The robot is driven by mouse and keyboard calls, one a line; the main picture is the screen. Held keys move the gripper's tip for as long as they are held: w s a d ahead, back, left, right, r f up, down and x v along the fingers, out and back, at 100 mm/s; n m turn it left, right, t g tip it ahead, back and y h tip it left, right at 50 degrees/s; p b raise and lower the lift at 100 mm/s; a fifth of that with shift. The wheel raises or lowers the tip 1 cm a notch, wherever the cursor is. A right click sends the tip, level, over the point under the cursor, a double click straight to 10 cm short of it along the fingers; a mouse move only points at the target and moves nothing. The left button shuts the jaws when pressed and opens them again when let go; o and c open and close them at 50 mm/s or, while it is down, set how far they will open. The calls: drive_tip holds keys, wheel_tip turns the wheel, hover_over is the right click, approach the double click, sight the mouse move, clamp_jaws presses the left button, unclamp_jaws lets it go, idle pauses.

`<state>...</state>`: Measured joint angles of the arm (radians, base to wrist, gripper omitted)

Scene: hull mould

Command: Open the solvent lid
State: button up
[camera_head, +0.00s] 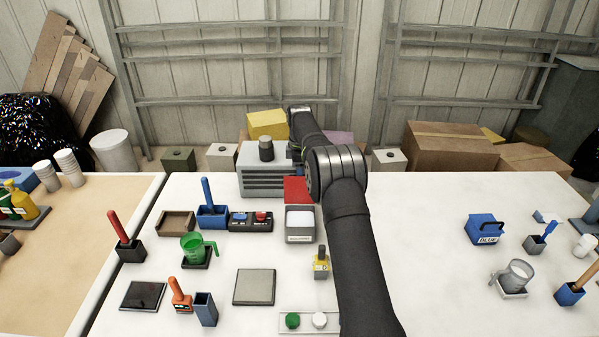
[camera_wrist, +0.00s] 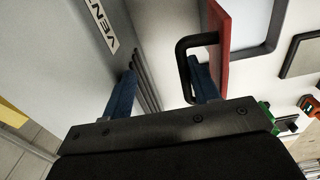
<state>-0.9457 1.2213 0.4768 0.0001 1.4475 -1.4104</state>
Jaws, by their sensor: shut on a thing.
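The solvent lid (camera_head: 298,189) is a red panel standing up at the back edge of a grey-rimmed tank (camera_head: 300,238) with a pale inside. In the wrist view the lid (camera_wrist: 222,45) shows nearly edge-on, with a black loop handle (camera_wrist: 183,70) on the side away from the tank (camera_wrist: 272,45). My gripper (camera_wrist: 170,72) has blue fingers, one of them at the handle; it is shut on the handle. The exact contact is hard to see. In the head view my arm hides most of the gripper.
A grey vent box (camera_head: 262,180) with slots stands close behind the lid; in the wrist view its wall (camera_wrist: 75,60) is beside one finger. A button box (camera_head: 251,221) is left of the tank, and a small yellow-based item (camera_head: 321,264) is in front.

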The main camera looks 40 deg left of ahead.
drive_tip(key=shift+w+r, duration=0.25)
drive_tip(key=shift+r, duration=0.05)
drive_tip(key=r, duration=1.1)
drive_tip(key=shift+s+r, duration=0.25)
drive_tip(key=shift+c, duration=0.8)
drive_tip(key=shift+f, duration=0.1)
wheel_tip(320, 180, down, 8)
drive_tip(key=shift+r, duration=0.25)
drive_tip(key=shift+o, duration=0.2)
